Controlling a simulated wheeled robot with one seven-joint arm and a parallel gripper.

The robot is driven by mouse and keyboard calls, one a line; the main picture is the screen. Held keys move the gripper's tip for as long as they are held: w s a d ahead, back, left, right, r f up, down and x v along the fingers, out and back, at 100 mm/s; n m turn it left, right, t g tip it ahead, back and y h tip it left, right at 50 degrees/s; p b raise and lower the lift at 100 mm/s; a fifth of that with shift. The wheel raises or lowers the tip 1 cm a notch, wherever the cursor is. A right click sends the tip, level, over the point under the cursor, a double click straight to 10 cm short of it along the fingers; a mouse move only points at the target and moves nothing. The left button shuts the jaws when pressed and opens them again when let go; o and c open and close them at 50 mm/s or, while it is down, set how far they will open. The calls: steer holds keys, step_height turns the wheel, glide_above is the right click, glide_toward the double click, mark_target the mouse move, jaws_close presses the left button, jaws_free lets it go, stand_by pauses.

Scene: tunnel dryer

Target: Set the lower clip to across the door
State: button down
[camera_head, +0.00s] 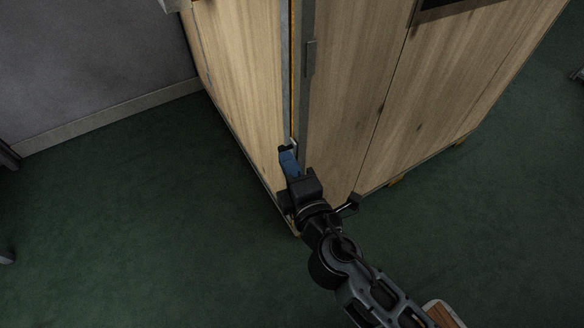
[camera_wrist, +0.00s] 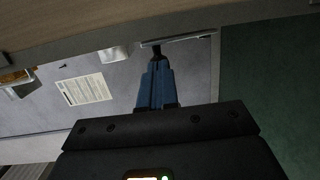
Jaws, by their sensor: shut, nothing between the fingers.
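The wooden dryer body (camera_head: 345,110) stands with a corner towards me, and a grey metal strip (camera_head: 303,90) runs down that corner beside the door edge. My gripper (camera_head: 287,158), with blue fingers, is at the lower part of this edge. A small pale metal piece, apparently the lower clip (camera_head: 294,143), shows just above the fingertips, mostly hidden. In the wrist view my shut fingers (camera_wrist: 157,62) point at a thin grey metal bar (camera_wrist: 185,38), which looks like the clip. The fingertips are at or very near it; I cannot tell contact or its exact angle.
A grey upright plate (camera_head: 310,58) sits higher on the strip. The green floor (camera_head: 130,200) is open to the left and right of the dryer. A grey wall (camera_head: 80,60) stands behind at left. A printed sheet (camera_wrist: 85,90) shows in the wrist view.

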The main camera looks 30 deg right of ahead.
steer(key=shift+r+p, duration=0.15)
steer(key=shift+p, duration=0.2)
steer(key=shift+w+p, duration=0.1)
steer(key=shift+p, duration=0.75)
